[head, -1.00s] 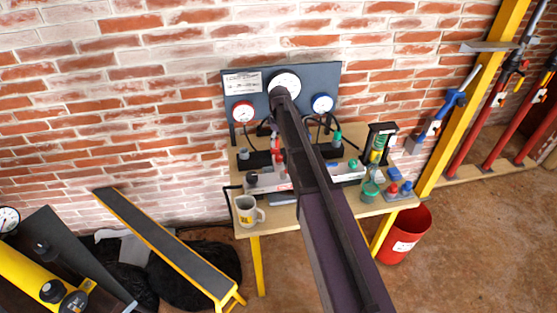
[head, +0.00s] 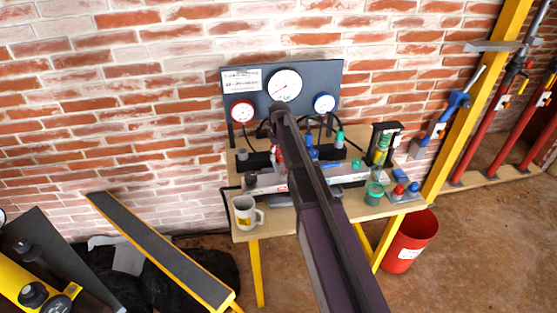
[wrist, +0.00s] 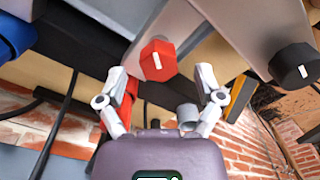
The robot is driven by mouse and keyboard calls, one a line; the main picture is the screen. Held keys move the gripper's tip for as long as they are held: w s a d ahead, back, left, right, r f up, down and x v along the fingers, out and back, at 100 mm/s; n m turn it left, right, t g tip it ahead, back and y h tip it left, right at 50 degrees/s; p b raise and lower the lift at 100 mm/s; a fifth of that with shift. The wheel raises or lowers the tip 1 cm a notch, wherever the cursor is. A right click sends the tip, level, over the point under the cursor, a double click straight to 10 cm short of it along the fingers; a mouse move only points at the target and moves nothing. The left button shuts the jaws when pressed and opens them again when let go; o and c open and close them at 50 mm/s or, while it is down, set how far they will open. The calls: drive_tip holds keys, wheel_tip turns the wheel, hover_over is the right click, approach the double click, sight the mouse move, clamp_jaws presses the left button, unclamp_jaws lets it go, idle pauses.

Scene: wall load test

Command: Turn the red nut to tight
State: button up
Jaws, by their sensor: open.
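The red nut (wrist: 158,60) shows in the wrist view as a red hexagonal head with a white mark line on its face, set against a grey metal part. My gripper (wrist: 161,76) is open, with one finger to the left of the nut and one to the right. The fingertips are apart from each other and I see nothing held. Whether either finger touches the nut, I cannot tell. In the head view my dark arm crosses the bench and hides my gripper and most of the middle of the bench.
A black knob with a white mark (wrist: 294,65) is at the right in the wrist view. A wooden bench (head: 275,226) bears a mug (head: 246,212), a green-lidded jar (head: 375,193) and a panel with a large white gauge (head: 285,85). A red bucket (head: 408,243) stands at right.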

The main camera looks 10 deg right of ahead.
drive_tip(key=shift+f, duration=0.45)
drive_tip(key=shift+c, duration=0.2)
drive_tip(key=c, duration=1.1)
